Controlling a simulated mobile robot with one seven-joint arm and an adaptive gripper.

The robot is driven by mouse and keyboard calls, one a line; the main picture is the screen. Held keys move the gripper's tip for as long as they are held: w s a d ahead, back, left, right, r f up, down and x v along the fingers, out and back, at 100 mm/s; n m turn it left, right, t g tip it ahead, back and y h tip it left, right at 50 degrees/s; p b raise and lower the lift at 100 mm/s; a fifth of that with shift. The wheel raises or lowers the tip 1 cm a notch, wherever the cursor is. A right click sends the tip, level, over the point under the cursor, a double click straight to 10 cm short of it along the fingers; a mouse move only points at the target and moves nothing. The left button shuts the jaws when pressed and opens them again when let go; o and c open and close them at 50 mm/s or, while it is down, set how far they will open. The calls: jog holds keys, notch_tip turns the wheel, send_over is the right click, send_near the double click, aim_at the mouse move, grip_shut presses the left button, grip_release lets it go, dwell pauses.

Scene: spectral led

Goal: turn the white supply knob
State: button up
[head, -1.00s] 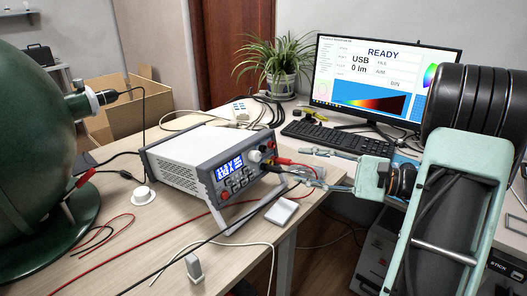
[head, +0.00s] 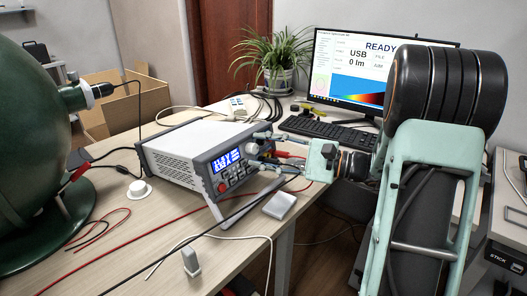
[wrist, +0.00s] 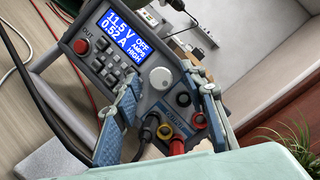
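The power supply (head: 192,152) stands on the desk, its front panel facing my arm. Its white knob (wrist: 161,77) shows in the wrist view, right of the lit display (wrist: 121,38), which reads 11.5 V, 0.52 A and OFF. My gripper (head: 262,148) is open at the front panel. In the wrist view one finger (wrist: 120,122) is left of and below the knob, the other (wrist: 213,108) right of it. The knob lies between their lines, and gaps show on both sides. I cannot tell how far the fingertips are from the panel.
Red and black leads (wrist: 176,144) plug in below the knob, between my fingers. A small white box (head: 280,205) lies near the desk edge. The keyboard (head: 330,132) and monitor (head: 360,75) stand behind my arm. A green sphere (head: 35,120) fills the left.

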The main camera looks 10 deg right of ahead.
jog(key=shift+c, duration=0.7)
grip_shut()
jog(key=shift+f+n+g+b, duration=0.1)
jog(key=shift+n+g+b, duration=0.2)
jog(key=shift+n+b, duration=0.4)
jog(key=shift+n, duration=0.4)
jog(key=shift+o, duration=0.7)
grip_release()
jog(key=v, duration=1.2)
jog(key=shift+r, duration=0.3)
